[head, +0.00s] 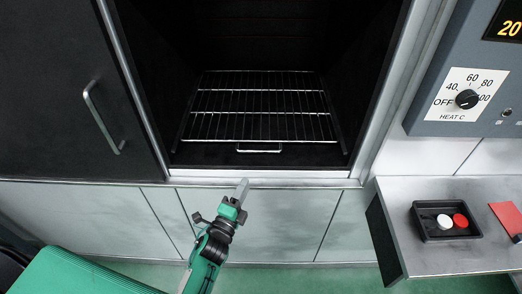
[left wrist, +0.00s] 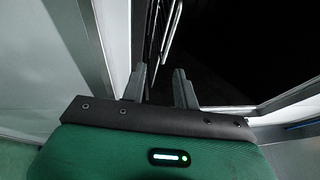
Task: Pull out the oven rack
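The oven rack (head: 262,103) is a shiny wire grid lying flat inside the dark oven, with a small bar handle (head: 259,151) at its front edge near the opening. In the left wrist view, bright metal bars that look like part of the rack (left wrist: 168,30) show beyond the fingers. My left gripper (head: 242,188) is just in front of the oven's lower sill, below and slightly left of the handle and apart from it. In the left wrist view, its two fingers (left wrist: 160,85) stand apart with nothing between them. My right gripper is in neither view.
The oven door (head: 60,90) with a long handle stands at the left of the opening. A metal sill (head: 290,174) runs below the opening. At the right are a control panel (head: 455,118) with a dial and a shelf (head: 450,262) holding a black button tray (head: 428,234).

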